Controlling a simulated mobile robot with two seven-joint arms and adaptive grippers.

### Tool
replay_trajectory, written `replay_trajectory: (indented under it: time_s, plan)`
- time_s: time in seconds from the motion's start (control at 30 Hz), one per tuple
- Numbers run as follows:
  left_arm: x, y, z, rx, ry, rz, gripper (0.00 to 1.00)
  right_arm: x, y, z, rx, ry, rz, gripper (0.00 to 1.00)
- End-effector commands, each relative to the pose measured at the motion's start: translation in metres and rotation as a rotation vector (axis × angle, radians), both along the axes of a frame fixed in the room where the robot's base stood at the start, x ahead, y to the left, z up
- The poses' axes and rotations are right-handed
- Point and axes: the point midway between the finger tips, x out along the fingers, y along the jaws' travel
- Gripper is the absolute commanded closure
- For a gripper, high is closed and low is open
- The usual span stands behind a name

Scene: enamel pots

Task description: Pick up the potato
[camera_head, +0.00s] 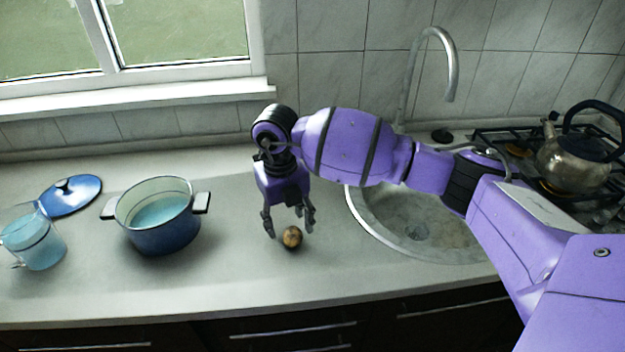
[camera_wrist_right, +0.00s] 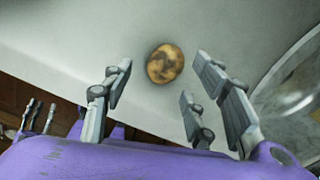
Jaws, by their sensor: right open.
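The potato (camera_head: 292,237) is small, round and brown, and lies on the grey counter between the blue pot and the sink. My right gripper (camera_head: 289,230) points down just above and behind it, fingers spread. In the right wrist view the potato (camera_wrist_right: 165,63) lies beyond the fingertips of the open right gripper (camera_wrist_right: 165,85), roughly between the fingers. Nothing is held, and I see no finger touching the potato. My left gripper is not visible in the head view.
A blue pot (camera_head: 165,236) with light-blue contents stands left of the potato. A blue lid (camera_head: 70,196) and a clear jug (camera_head: 47,250) with blue liquid are farther left. The sink (camera_head: 440,246) with its faucet (camera_head: 453,80) is right, then a kettle (camera_head: 570,160) on the stove.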

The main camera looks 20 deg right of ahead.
Motion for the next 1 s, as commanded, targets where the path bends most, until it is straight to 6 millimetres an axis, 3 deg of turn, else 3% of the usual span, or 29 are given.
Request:
replay_trajectory:
  time_s: [0.27, 0.5, 0.87, 1.0]
  plan:
    - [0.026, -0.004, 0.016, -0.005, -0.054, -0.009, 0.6, 0.002, -0.006, -0.039, 0.001, 0.002, 0.001, 0.47]
    - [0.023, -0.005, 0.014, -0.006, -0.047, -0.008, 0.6, 0.003, -0.006, -0.043, 0.001, 0.0, 0.002, 0.47]
    - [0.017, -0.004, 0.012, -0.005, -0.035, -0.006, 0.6, 0.003, -0.006, -0.042, 0.002, -0.001, 0.002, 0.93]
    - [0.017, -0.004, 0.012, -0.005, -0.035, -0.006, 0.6, 0.003, -0.006, -0.042, 0.002, -0.001, 0.002, 0.94]
